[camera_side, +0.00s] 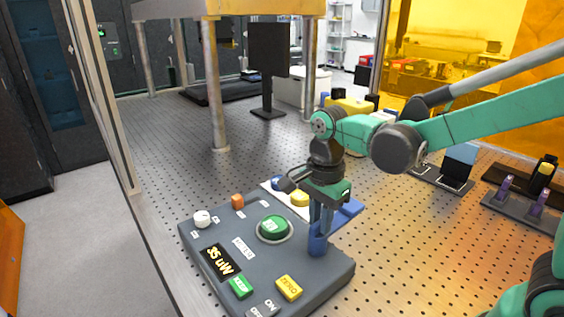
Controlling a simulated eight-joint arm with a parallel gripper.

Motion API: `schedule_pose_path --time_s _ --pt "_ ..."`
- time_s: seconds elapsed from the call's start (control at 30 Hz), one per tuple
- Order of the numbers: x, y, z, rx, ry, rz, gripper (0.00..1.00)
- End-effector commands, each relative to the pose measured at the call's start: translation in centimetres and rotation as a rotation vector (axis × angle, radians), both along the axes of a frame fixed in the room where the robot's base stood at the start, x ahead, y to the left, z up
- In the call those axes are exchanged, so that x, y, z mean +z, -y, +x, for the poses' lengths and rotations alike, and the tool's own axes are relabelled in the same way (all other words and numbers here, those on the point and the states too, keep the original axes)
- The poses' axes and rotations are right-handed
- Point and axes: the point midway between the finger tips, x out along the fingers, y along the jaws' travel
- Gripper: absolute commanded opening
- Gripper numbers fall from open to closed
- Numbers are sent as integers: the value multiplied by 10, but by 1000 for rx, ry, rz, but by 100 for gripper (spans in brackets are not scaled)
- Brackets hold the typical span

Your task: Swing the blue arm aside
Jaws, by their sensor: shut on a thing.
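My gripper (319,228) points down over the right side of a grey control box (206,240). It is shut on an upright blue piece (317,246), which looks like the blue arm's post or handle. Another blue part (350,208) shows just behind and right of the gripper, at the box's back right edge. I cannot tell whether the two blue parts are joined, as my fingers hide the space between them.
A metal post (214,90) stands behind.

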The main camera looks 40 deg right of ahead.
Motion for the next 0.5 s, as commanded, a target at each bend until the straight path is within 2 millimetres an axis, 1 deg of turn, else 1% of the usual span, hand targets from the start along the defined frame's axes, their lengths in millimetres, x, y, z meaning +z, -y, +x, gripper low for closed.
schedule_pose_path --time_s 0.2,0.5 --pt "0 0 0 -60 0 -1 0" --pt "0 0 0 -80 0 -1 0"
